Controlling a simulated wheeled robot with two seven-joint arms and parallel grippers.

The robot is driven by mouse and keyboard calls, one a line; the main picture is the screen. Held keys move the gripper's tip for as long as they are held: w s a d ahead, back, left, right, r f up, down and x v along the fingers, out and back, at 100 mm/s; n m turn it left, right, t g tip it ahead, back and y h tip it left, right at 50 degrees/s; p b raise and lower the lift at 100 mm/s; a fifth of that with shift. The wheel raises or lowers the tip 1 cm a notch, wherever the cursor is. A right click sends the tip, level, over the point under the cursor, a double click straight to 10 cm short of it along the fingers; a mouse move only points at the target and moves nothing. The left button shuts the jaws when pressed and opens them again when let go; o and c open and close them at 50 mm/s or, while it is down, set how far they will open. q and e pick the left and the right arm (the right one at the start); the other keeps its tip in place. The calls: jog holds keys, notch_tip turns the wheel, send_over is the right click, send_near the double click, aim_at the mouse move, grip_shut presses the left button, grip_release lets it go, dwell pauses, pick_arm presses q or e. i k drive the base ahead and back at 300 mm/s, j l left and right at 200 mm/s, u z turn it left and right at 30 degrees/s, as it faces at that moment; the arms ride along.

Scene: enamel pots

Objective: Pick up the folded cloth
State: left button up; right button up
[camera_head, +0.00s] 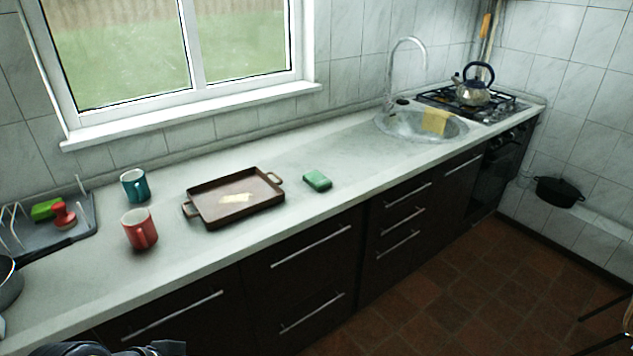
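A yellow cloth (435,121) is at the sink, on the right side of the counter. It hangs over the front part of the basin's rim and looks folded. A small green block (317,180), a sponge or a folded cloth, lies flat on the counter; I cannot tell which. A small pale patch (237,198) shows inside the brown tray; its nature is unclear. Neither gripper's fingers are in view. Only a dark piece of my own body shows at the bottom left edge, far from the yellow cloth.
The brown two-handled tray (275,204) sits mid-counter. A teal mug (135,186) and a red mug (140,229) stand left of it. A dish rack (88,212) is at far left. The sink (390,128), tap (391,75) and kettle (474,92) are at right. Counter between green block and sink is clear.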

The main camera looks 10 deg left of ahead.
aim_at(315, 179)
jog(key=i+l+z, duration=0.15)
jog(key=i, duration=1.75)
jog(key=j, duration=0.05)
